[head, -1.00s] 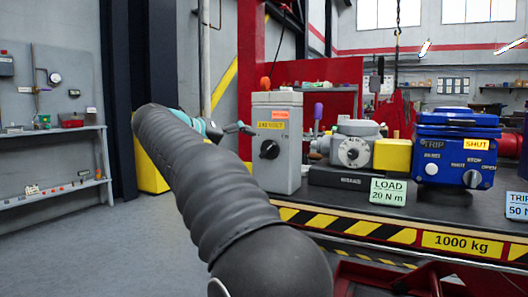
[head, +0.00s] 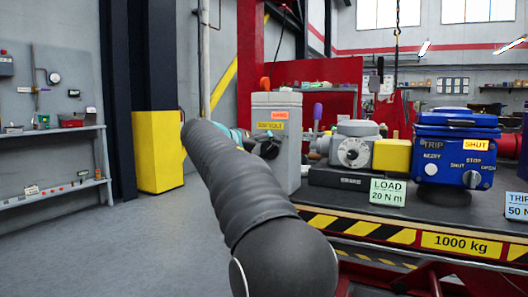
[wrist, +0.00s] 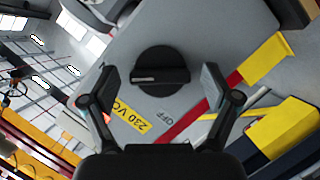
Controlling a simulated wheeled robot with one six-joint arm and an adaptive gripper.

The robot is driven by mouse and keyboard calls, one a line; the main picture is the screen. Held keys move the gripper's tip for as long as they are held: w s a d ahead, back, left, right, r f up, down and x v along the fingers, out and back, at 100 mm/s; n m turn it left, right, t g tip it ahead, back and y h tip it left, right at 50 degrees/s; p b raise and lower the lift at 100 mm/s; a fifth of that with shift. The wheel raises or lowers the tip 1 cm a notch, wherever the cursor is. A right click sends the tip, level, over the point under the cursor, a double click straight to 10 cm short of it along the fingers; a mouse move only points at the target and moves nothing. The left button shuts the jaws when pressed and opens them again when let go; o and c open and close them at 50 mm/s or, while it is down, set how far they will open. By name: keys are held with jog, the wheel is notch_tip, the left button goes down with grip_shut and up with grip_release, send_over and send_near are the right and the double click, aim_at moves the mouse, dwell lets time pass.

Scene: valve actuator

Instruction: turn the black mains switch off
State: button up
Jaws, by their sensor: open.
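The black mains switch (head: 270,147) is a round rotary knob on the front of a grey box (head: 288,172). In the wrist view the knob (wrist: 160,66) sits between my open fingers, with clear gaps on both sides. Its pale pointer line lies towards the left of that picture. An "OFF" mark (wrist: 167,117) shows on the box face below the knob, apart from the pointer. My gripper (wrist: 159,86) is open and empty, facing the box. In the head view my arm hides most of it, left of the knob. I cannot tell the remaining depth.
Right of the box stand a grey dial unit (head: 353,152), a yellow block (head: 392,155) and a blue actuator (head: 455,158) on the dark bench. A "LOAD 20 N m" card (head: 388,192) stands at the front edge. The floor at left is clear.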

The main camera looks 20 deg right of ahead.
jog(key=c, duration=1.1)
jog(key=shift+c, duration=0.2)
jog(key=n+h+p, duration=0.1)
jog(key=n, duration=0.2)
jog(key=shift+g+h, duration=0.3)
jog(key=shift+g, duration=0.1)
jog(key=n+h, duration=0.2)
jog(key=n, duration=0.2)
jog(key=shift+f+p, duration=0.1)
jog(key=shift+p, duration=0.25)
jog(key=n+t+h, duration=0.1)
jog(key=n, duration=0.3)
jog(key=shift+f+n, duration=0.1)
jog(key=shift+n, duration=0.2)
jog(key=shift+n+t+h, duration=0.5)
jog(key=shift+n+t, duration=0.3)
jog(key=shift+n, duration=1.4)
